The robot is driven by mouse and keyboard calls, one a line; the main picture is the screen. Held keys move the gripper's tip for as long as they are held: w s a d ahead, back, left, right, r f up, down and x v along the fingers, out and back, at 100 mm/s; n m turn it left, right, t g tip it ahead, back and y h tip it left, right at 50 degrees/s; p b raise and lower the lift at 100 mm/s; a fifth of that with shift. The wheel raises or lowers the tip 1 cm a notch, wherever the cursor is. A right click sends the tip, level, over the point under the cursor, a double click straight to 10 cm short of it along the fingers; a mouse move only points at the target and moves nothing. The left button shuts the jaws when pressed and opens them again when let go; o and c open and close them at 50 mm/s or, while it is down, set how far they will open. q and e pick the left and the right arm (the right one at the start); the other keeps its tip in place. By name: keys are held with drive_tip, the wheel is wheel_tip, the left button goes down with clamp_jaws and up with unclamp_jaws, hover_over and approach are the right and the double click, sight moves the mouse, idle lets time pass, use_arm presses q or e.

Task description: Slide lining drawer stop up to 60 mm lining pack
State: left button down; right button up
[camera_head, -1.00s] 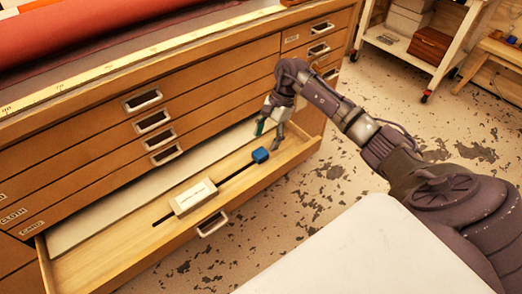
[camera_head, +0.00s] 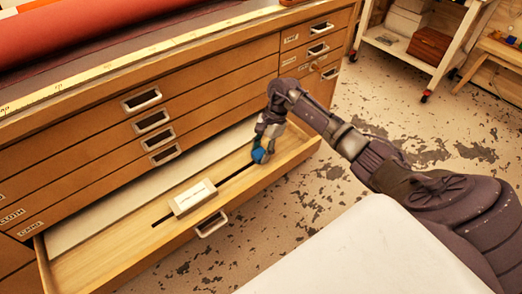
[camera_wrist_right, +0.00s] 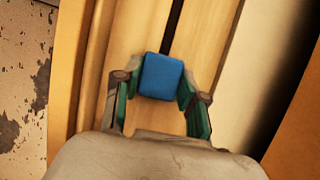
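The blue drawer stop (camera_head: 260,156) sits on the dark slot in the open drawer (camera_head: 110,265); it also shows in the right wrist view (camera_wrist_right: 161,76). The pale lining pack (camera_head: 194,198) with a white label lies farther left along the slot, apart from the stop. Its print is too small to read. My right gripper (camera_head: 262,150) is down at the stop. In the right wrist view its green-padded fingers (camera_wrist_right: 159,88) flank the block closely on both sides; whether both press on it is unclear. My left gripper is out of view.
A long pale strip (camera_head: 130,195) lies along the drawer's back. The drawer's front wall carries a metal handle (camera_head: 212,224). Closed drawers rise behind, and a white surface (camera_head: 370,250) lies at the front right. The slot between stop and pack is clear.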

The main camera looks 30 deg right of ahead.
sight(218, 185)
clamp_jaws()
